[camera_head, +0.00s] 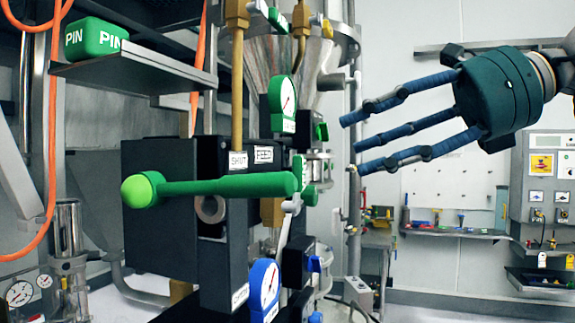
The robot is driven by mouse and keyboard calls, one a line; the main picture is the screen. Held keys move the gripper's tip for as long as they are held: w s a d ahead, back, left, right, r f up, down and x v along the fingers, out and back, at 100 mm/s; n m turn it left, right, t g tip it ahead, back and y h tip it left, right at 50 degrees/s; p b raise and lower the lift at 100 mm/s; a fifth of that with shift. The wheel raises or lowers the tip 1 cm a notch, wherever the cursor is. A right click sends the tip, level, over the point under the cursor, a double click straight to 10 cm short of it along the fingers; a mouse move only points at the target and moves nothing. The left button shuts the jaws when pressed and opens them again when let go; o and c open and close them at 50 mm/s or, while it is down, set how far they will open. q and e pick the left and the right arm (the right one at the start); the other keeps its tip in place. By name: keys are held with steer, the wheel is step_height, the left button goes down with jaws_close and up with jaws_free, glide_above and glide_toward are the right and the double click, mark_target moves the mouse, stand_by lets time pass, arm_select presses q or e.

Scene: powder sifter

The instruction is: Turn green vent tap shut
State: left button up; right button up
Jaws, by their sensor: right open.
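The green vent tap (225,186) is a long green lever with a round light-green knob at its left end. It lies about level across the front of a dark block on the machine. A "SHUT" label (238,161) sits just above the lever, and another label is low on the block, too slanted to read surely. My right gripper (352,145) comes in from the right with its blue fingers spread open and empty. It is to the right of the lever and higher, apart from it. My left gripper is not in view.
A green gauge (283,97) stands above the lever and a blue gauge (264,287) below it. A green box marked PIN (95,38) sits on a metal shelf (135,70) at upper left. Orange hoses (52,130) hang at left. A control panel (548,190) stands far right.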

mark_target(303, 170)
steer(key=p+x, duration=0.2)
steer(key=x, duration=0.7)
steer(key=shift+d, duration=0.1)
steer(key=shift+w+a+f, duration=0.2)
steer(key=shift+f, duration=0.1)
steer(key=shift+c, duration=0.3)
jaws_close()
